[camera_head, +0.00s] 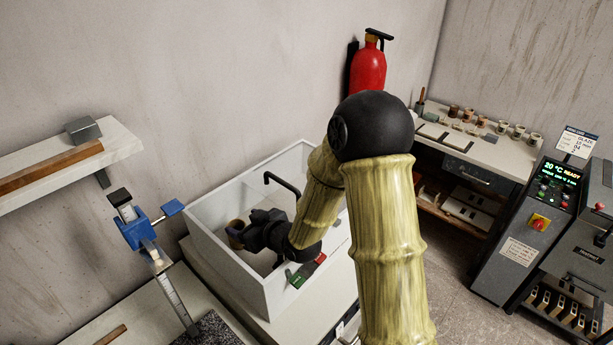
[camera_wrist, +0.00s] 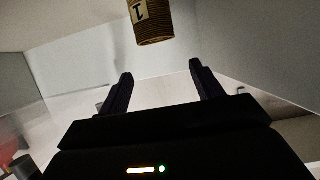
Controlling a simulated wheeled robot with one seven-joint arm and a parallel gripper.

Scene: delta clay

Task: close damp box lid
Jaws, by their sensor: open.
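The white damp box (camera_head: 262,291) stands open at the top against the wall. A white panel with a bent black bar (camera_head: 283,183) is at its back; I cannot tell whether this panel is the lid. My gripper (camera_head: 236,236) reaches down inside the box, beside a brown cylinder (camera_head: 237,225), partly hidden by it. In the wrist view my gripper (camera_wrist: 159,85) has its two dark fingers wide apart with nothing between them. The cylinder (camera_wrist: 152,24), ribbed and marked with a pale label, is beyond the fingertips. My arm hides part of the box's right side.
A blue clamp-like tool (camera_head: 140,230) stands at left, below a wall shelf (camera_head: 70,160). A fire extinguisher (camera_head: 368,68), a workbench (camera_head: 480,148) and a grey machine (camera_head: 525,240) are at right.

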